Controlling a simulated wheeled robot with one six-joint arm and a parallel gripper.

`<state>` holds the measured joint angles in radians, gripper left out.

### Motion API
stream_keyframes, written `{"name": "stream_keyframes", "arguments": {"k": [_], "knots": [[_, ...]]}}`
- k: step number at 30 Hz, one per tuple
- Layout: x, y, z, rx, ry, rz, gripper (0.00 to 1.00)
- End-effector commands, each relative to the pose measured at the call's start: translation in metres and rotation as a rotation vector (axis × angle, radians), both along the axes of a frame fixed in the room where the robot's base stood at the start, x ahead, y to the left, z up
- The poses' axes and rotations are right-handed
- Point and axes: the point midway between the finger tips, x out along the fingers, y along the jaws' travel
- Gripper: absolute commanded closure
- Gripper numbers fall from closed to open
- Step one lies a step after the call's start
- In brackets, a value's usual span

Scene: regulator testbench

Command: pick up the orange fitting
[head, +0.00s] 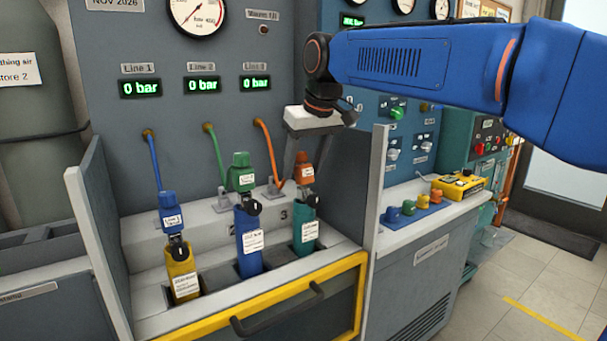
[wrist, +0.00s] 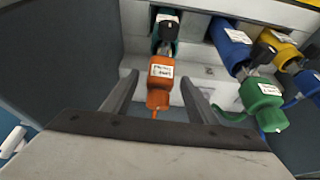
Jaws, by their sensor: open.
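The orange fitting (head: 304,174) sits on top of the teal cylinder (head: 306,230) at the right of the bench bay, with an orange hose behind it. In the wrist view the orange fitting (wrist: 160,82) carries a white label and lies between the two fingers. My gripper (head: 304,160) is above and around the fitting, with its fingers pointing down. The wrist view shows my gripper (wrist: 155,92) open, with a gap on each side of the fitting. One finger is partly hidden by the other parts in the head view.
A green fitting (head: 241,172) on a blue cylinder (head: 249,240) stands close to the left. A blue fitting (head: 171,212) on a yellow cylinder (head: 182,270) is farther left. A grey side panel (head: 375,190) rises close on the right. A yellow-edged drawer front (head: 285,300) is below.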

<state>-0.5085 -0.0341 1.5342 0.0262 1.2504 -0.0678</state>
Motion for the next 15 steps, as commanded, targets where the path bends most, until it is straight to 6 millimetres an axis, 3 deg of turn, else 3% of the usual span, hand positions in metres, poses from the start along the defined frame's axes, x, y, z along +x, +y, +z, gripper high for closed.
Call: {"name": "stream_keyframes", "arguments": {"k": [8,11,15], "knots": [[0.0011,0.0006,-0.0031,0.001,-0.001,0.000,0.47],[0.0011,0.0006,-0.0030,0.001,-0.001,0.000,0.66],[0.0010,0.0006,-0.0029,0.001,-0.001,0.000,0.99]]}}
